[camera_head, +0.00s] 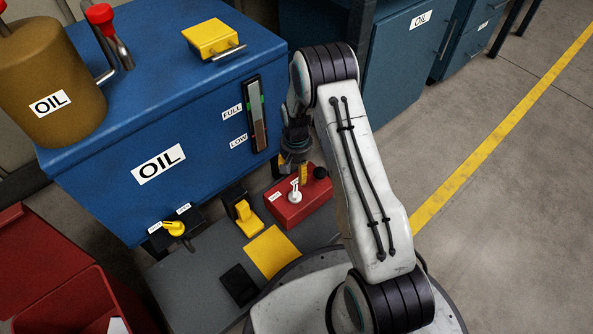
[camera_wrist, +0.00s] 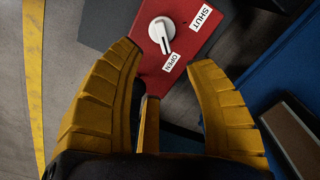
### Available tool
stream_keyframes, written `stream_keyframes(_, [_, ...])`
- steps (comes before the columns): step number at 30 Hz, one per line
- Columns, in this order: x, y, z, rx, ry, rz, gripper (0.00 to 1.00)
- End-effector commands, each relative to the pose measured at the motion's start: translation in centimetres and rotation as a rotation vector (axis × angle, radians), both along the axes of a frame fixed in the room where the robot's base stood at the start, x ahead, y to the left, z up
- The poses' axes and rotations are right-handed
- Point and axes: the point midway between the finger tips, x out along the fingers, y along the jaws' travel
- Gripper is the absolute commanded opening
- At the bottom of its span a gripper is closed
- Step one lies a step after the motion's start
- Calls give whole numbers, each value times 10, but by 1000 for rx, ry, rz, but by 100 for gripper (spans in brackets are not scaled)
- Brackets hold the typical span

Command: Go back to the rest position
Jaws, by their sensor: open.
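My gripper (camera_wrist: 165,95) is open and empty, its yellow fingers spread apart in the wrist view. In the head view my gripper (camera_head: 297,165) hangs downward in front of the blue oil tank, close to the red box. The red box (camera_head: 311,207) has a white knob (camera_head: 294,193) on top. The wrist view shows the red box (camera_wrist: 190,20) beyond my fingertips. Its white knob (camera_wrist: 161,33) lies between labels reading SHUT and OPEN, and its pointer is toward the OPEN label. I cannot tell in the head view whether a finger touches the box.
The blue oil tank (camera_head: 205,100) stands left of my arm with a level gauge (camera_head: 257,120). A yellow lever (camera_head: 174,228), a yellow switch (camera_head: 246,214) and a yellow plate (camera_head: 270,251) are in front. A red bin (camera_head: 50,255) is at left. Open floor (camera_head: 500,220) lies right.

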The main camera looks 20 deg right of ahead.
Motion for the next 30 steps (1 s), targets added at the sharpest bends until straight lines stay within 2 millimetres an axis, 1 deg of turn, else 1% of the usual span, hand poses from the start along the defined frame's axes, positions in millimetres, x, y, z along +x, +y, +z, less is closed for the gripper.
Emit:
stream_keyframes(10, [0,0,1,0,-1,0,49])
stream_keyframes(11, [0,0,3,0,-1,1,49])
stream_keyframes(14, [0,0,18,-1,-6,5,49])
stream_keyframes(17, [0,0,49,0,-16,17,49])
stream_keyframes(20, [-2,1,93,-1,-31,33,49])
stream_keyframes(21, [-4,1,113,-2,-36,40,49])
stream_keyframes(23, [-7,1,144,-2,-46,54,49])
stream_keyframes(24, [-9,2,164,-2,-53,62,49])
stream_keyframes(26, [-14,2,193,-3,-61,74,49])
stream_keyframes(27, [-17,2,212,-4,-67,83,49])
stream_keyframes(29, [-23,3,240,-5,-77,96,49])
stream_keyframes(30, [-27,3,259,-6,-82,104,49])
